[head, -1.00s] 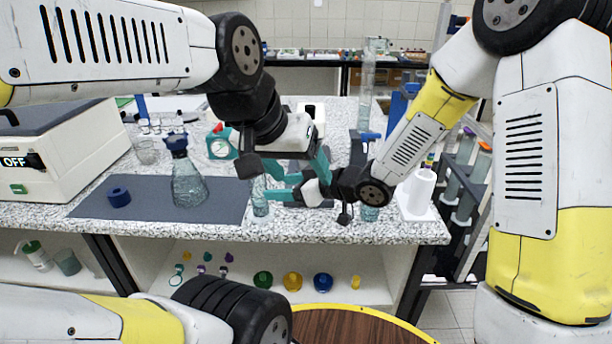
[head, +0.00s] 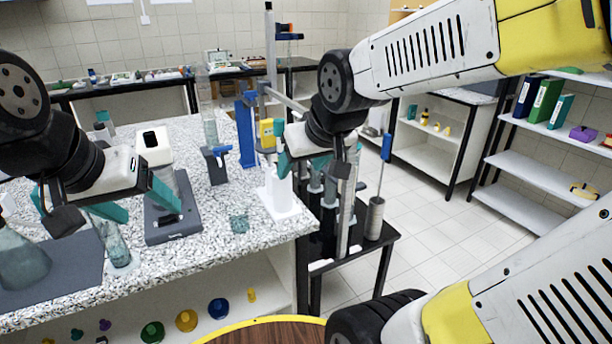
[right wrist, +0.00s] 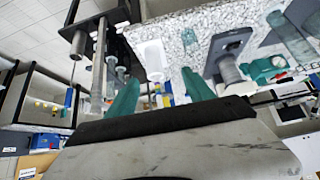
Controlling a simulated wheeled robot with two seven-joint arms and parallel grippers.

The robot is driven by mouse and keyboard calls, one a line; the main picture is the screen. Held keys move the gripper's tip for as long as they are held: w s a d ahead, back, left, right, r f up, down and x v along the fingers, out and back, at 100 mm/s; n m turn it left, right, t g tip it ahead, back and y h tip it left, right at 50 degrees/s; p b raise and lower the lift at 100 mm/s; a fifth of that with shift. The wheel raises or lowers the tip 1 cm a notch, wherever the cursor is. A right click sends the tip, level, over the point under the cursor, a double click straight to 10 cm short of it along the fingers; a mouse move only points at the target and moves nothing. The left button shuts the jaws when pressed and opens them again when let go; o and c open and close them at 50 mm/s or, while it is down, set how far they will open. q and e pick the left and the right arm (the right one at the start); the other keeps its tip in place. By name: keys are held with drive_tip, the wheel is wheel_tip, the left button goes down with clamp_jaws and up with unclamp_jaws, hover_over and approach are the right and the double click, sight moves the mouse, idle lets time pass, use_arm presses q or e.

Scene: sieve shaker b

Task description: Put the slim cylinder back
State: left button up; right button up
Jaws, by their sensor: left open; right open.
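A slim clear glass cylinder (head: 114,248) stands on the left part of the speckled bench, partly behind the teal fingers of my left gripper (head: 135,205). That gripper is open, and no hold on the cylinder shows. A taller clear cylinder (head: 208,115) stands further back on the bench; I cannot tell which of the two the task means. My right gripper (head: 303,155) is open above the black side stand, beside a white holder (head: 279,198). Its teal fingers (right wrist: 160,98) are apart and empty in the right wrist view.
The black side stand (head: 385,245) holds several upright tubes and a grey cylinder (head: 375,218) with a blue-handled rod. A scale-like device (head: 172,220), a small beaker (head: 239,223) and a flask (head: 20,262) stand on the bench.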

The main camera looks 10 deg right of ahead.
drive_tip(key=s+d+m+g, duration=0.1)
drive_tip(key=s, duration=0.7)
drive_tip(key=shift+s+r+m+y, duration=0.15)
drive_tip(key=shift+r+m+y, duration=0.15)
drive_tip(key=shift+r+m, duration=0.1)
drive_tip(key=shift+d, duration=0.1)
